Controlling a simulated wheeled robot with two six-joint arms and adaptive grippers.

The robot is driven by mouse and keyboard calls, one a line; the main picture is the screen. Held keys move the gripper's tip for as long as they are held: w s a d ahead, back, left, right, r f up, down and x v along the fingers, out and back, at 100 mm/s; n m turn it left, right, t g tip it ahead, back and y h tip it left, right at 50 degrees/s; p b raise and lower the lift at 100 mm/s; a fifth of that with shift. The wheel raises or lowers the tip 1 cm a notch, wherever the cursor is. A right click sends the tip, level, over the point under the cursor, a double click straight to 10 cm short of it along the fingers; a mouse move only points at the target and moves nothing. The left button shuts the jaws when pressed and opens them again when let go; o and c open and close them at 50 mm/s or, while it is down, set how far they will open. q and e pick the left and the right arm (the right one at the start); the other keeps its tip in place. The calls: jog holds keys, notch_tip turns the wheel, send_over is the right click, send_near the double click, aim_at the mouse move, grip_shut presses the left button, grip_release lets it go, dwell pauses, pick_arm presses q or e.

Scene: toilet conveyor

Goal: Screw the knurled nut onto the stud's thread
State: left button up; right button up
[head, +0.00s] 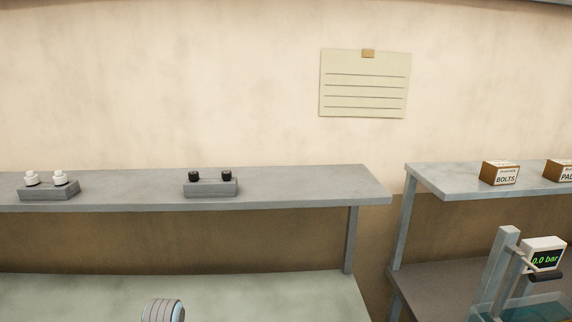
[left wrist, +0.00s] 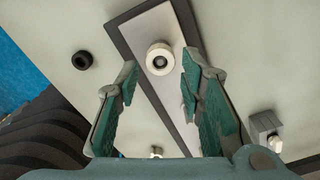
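In the left wrist view, my left gripper (left wrist: 158,85) is open and empty, its two green-padded fingers spread apart. Beyond the fingertips, a round off-white piece with a dark centre (left wrist: 160,58) sits on a light plate on a dark base (left wrist: 127,36). I cannot tell whether it is a nut around a stud. A black ring (left wrist: 82,60), possibly a nut, lies on the table left of the base. My right gripper is not in view.
A grey block with a white-tipped piece (left wrist: 267,128) stands at the right of the left wrist view. In the head view, a shelf (head: 300,183) holds blocks with white knobs (head: 60,177) and black knobs (head: 226,176). A gauge display (head: 543,253) stands right.

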pick_arm(q)
jog(key=n, duration=0.7)
jog(key=shift+n, duration=0.4)
jog(key=n, duration=1.9)
jog(key=shift+n, duration=0.4)
jog(key=shift+f, duration=1.5)
